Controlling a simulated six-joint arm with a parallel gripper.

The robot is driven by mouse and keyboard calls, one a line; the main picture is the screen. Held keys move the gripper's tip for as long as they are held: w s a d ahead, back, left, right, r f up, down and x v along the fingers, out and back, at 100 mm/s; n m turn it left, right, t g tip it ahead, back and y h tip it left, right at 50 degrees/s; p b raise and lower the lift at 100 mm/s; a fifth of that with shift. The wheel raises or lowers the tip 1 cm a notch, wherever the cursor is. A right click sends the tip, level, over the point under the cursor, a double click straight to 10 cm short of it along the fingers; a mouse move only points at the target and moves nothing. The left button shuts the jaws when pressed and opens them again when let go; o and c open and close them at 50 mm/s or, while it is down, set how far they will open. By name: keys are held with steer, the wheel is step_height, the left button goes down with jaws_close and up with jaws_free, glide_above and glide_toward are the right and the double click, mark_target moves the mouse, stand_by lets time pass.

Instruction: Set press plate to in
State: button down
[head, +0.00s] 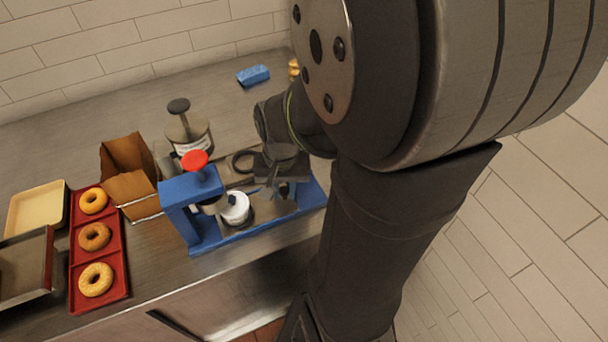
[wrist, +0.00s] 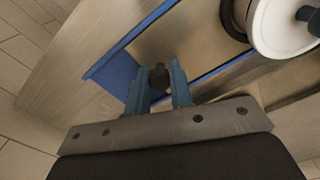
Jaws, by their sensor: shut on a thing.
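The blue press frame (head: 190,190) stands near the counter's front edge, with a red knob (head: 194,159) on top and a long base (head: 250,228) running right. A white round piece (head: 235,208) sits on the base beside the upright frame; in the wrist view a white disc (wrist: 282,28) with a black knob shows at upper right. My gripper (head: 275,191) is over the right part of the base. In the wrist view its blue fingers (wrist: 158,88) are closed around a small dark knob (wrist: 158,74). Which part that knob belongs to is hidden. I cannot clearly identify the press plate.
A red tray (head: 118,272) with bagels, a cream tray (head: 38,208) and a metal tray (head: 22,268) lie at left. A brown paper bag (head: 127,155) and a labelled canister (head: 190,132) stand behind the press. A blue block (head: 253,75) lies at the back.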

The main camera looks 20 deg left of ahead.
mark_target(268, 204)
steer(key=shift+s+a, duration=1.4)
steer(key=shift+a, duration=0.1)
steer(key=c, duration=1.3)
jaws_free()
steer(key=shift+s, duration=0.1)
step_height(268, 204, up, 18)
steer(key=shift+f, duration=0.25)
